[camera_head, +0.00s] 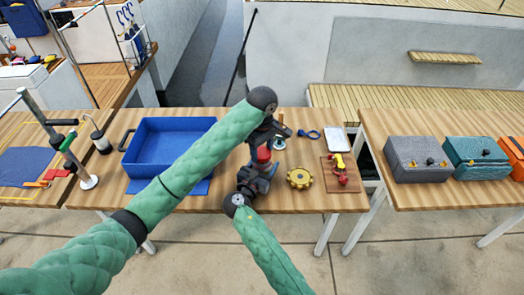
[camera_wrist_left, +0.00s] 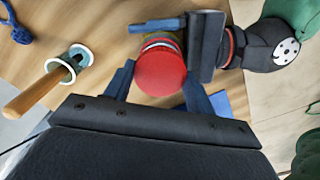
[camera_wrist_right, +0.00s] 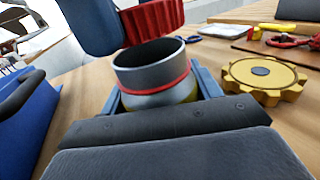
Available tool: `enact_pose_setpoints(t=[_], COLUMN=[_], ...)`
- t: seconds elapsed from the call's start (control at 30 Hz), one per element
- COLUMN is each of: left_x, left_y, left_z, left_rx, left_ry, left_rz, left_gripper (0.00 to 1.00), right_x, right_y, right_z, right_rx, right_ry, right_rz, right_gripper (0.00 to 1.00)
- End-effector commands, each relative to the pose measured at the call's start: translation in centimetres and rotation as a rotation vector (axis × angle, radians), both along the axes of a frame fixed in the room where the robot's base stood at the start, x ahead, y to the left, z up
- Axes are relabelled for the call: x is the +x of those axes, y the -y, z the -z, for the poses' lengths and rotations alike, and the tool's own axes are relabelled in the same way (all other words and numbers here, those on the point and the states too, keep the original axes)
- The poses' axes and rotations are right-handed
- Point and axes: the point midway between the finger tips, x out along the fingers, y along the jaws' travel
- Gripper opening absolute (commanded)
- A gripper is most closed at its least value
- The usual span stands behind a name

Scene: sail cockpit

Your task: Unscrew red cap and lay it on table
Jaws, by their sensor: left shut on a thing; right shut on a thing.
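The red cap (camera_head: 264,155) shows between my two grippers in the head view. In the left wrist view the cap (camera_wrist_left: 160,73) sits between the blue fingers of my left gripper (camera_head: 265,146), which is shut on it. In the right wrist view the ribbed cap (camera_wrist_right: 152,20) is above the open grey neck of a container (camera_wrist_right: 152,80), with a gap between them at the near side. The neck has a red band, and the body below looks yellowish. My right gripper (camera_head: 257,174) is shut on the container below the neck. Its lower part is hidden.
On the wooden table (camera_head: 225,195), a yellow gear (camera_head: 299,179) lies right of my grippers. Beyond it is a board with red and yellow parts (camera_head: 341,172). A blue bin (camera_head: 150,165) stands left, partly behind my left arm. The front strip of table is mostly clear.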

Motion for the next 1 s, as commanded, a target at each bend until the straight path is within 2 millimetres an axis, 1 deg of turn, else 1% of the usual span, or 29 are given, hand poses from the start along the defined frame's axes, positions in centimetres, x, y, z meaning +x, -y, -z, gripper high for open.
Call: enact_pose_setpoints(t=[0.27,0.37,0.5,0.63,0.73,0.97,1.0], left_x=[0.0,0.0,0.1,0.0,0.0,0.0,0.0], left_y=[0.0,0.0,-0.1,0.0,0.0,0.0,0.0], left_z=[0.0,-0.7,-2.3,-3.5,-3.9,-4.0,-4.0], left_rx=[0.000,0.000,0.002,0.000,0.001,0.000,0.000], left_ry=[0.000,0.001,0.002,0.001,0.001,-0.001,-0.001], left_rz=[0.000,0.000,0.000,0.001,0.000,0.000,0.000], left_gripper=[0.27,0.27,0.27,0.27,0.27,0.27,0.27], right_x=[0.0,0.0,0.0,0.0,0.0,0.0,0.0], right_y=[0.0,0.0,0.0,0.0,0.0,0.0,0.0], right_z=[0.0,0.0,0.0,0.0,0.0,0.0,0.0], right_rx=[0.000,0.000,0.000,0.000,0.000,0.000,0.000], right_ry=[0.000,0.000,0.000,0.000,0.000,0.000,0.000], right_rz=[0.000,0.000,0.000,0.000,0.000,0.000,0.000], right_gripper=[0.00,0.00,0.00,0.00,0.00,0.00,0.70])
